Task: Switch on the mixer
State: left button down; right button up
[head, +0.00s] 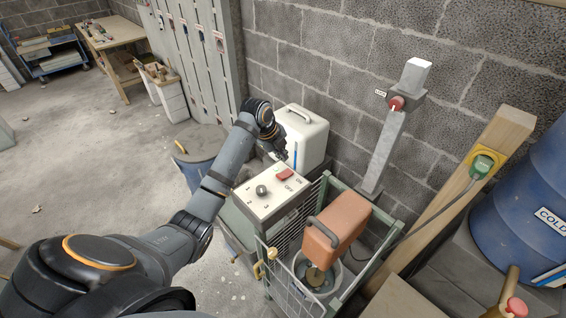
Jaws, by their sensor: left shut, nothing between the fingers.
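The mixer (340,228) has an orange-brown motor housing with a dark handle, set over a bucket (318,272) inside a green wire cage (280,268). Its white control panel (258,200) carries a red rocker switch (284,174) marked ON and OFF and a dark knob (261,190) with numbers around it. I cannot tell which way the rocker is tipped. My left gripper (282,154) is shut and empty. It appears just above and behind the red switch, near the panel's far edge; I cannot tell whether it touches. My right gripper is not in view.
A white canister (304,138) stands behind the panel, close to my left gripper. A grey post (390,140) with a red lock knob (396,103) rises at the wall. A green plug (482,163) sits on a wooden post. A blue barrel (525,215) stands right.

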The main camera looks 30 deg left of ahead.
pick_arm(q)
notch_tip(320, 180, up, 7)
jog(key=b, duration=0.1)
jog(key=shift+b, duration=0.4)
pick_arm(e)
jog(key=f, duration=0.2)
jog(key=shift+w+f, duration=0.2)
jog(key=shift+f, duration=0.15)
pick_arm(q)
jog(key=shift+w+f, duration=0.1)
jog(key=shift+f, duration=0.1)
